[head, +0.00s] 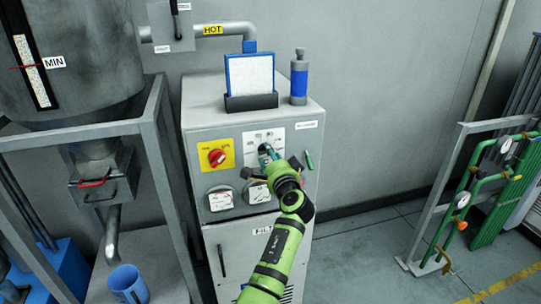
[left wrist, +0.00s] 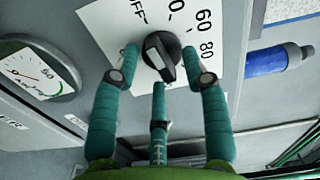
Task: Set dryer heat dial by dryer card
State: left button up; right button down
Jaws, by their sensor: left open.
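The dryer (head: 215,125) is a grey cabinet. Its black heat dial (left wrist: 162,52) sits on a white plate (head: 264,135); the left wrist view shows "OFF", "60" and "80" around it. The dial's ridge carries a pale mark at its lower end; I cannot tell which setting it marks. My left gripper (head: 265,152) is at the plate. In the left wrist view its teal fingers (left wrist: 160,62) are spread around the dial, two beside it and one below; contact is unclear. The blue-framed dryer card (head: 250,75) stands on top, its text unreadable. My right gripper is not in view.
A red switch (head: 217,157) on a yellow plate and two gauges (head: 221,199) are close to my left gripper. A blue bottle (head: 299,80) stands on the dryer. A steel hopper frame (head: 160,150) is at left, a green pipe rack (head: 470,190) at right. Floor between is clear.

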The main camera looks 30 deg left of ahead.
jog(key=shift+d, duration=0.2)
pick_arm(q)
jog(key=shift+c, duration=0.8)
grip_shut()
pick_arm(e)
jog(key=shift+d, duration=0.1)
pick_arm(q)
jog(key=shift+r+m, duration=0.1)
jog(key=shift+m, duration=0.2)
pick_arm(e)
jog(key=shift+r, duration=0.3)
pick_arm(q)
jog(key=shift+s+a+m+p, duration=0.15)
jog(key=shift+m+p, duration=2.05)
jog(key=shift+m, duration=1.3)
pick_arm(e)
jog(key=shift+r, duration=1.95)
pick_arm(q)
jog(key=shift+f, duration=0.2)
